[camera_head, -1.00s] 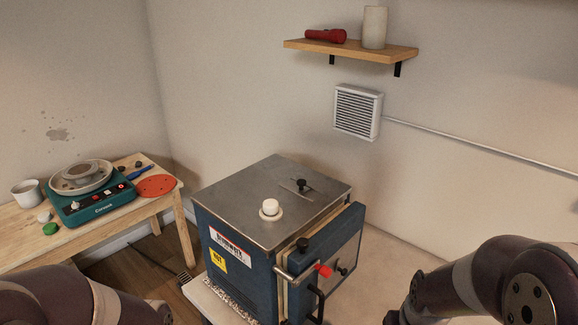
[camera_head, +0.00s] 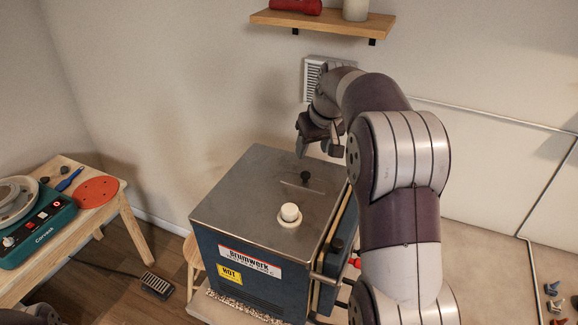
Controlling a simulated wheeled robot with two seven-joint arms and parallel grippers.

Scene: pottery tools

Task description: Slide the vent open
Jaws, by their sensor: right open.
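The blue kiln (camera_head: 265,262) stands in the middle with a metal top (camera_head: 238,195). A small black knob (camera_head: 306,177) stands beside a narrow slot (camera_head: 292,184) toward the back right of that top. My right gripper (camera_head: 318,149) is open and empty, pointing down above the kiln's back right edge, a little behind the knob and apart from it. My right arm hides much of the kiln's right side. My left gripper is out of view.
A white plug (camera_head: 289,213) sits on the kiln top near the knob. A louvred wall grille (camera_head: 312,80) is partly hidden behind my right arm, below a wooden shelf (camera_head: 322,22). A wooden table (camera_head: 120,195) with a pottery wheel (camera_head: 40,230) stands left.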

